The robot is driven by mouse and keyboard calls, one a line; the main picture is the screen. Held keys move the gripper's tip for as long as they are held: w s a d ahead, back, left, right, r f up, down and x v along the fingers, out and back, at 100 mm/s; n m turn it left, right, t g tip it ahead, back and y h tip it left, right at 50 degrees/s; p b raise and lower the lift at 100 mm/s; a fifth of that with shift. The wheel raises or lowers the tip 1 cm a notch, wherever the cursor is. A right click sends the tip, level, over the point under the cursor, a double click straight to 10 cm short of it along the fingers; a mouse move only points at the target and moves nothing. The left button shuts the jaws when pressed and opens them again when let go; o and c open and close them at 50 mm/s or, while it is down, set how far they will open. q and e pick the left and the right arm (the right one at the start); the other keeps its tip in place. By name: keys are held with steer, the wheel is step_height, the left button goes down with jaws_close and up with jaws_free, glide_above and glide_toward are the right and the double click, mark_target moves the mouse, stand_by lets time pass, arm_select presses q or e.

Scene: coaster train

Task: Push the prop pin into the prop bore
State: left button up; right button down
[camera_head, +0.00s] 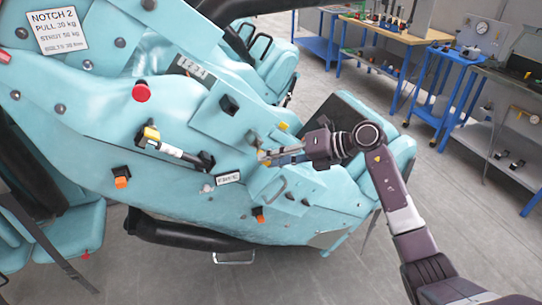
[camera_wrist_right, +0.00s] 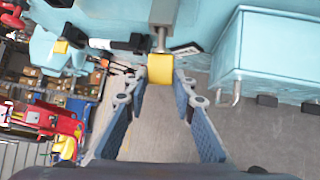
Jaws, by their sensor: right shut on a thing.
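My right gripper (camera_head: 268,157) reaches in from the right of the head view to the side of the teal coaster car (camera_head: 90,85). In the right wrist view its two fingers (camera_wrist_right: 160,84) are shut on a yellow block (camera_wrist_right: 160,69), which I take to be the head of the prop pin. A grey bracket-like part (camera_wrist_right: 164,13) sits directly beyond the block, against the teal body. The prop bore is not clearly seen, and I cannot tell how deep the pin sits. My left gripper is not in view.
A strut (camera_head: 178,152) with a yellow end and black clevis lies on the car's side, left of my gripper. A red knob (camera_head: 141,91) and black knobs stick out nearby. Blue workbenches (camera_head: 390,37) stand at the back right, with open grey floor before them.

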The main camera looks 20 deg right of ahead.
steer(key=shift+s+p, duration=0.65)
steer(key=shift+s, duration=2)
steer(key=s, duration=0.6)
steer(key=shift+d+p, duration=0.15)
steer(key=shift+p, duration=0.2)
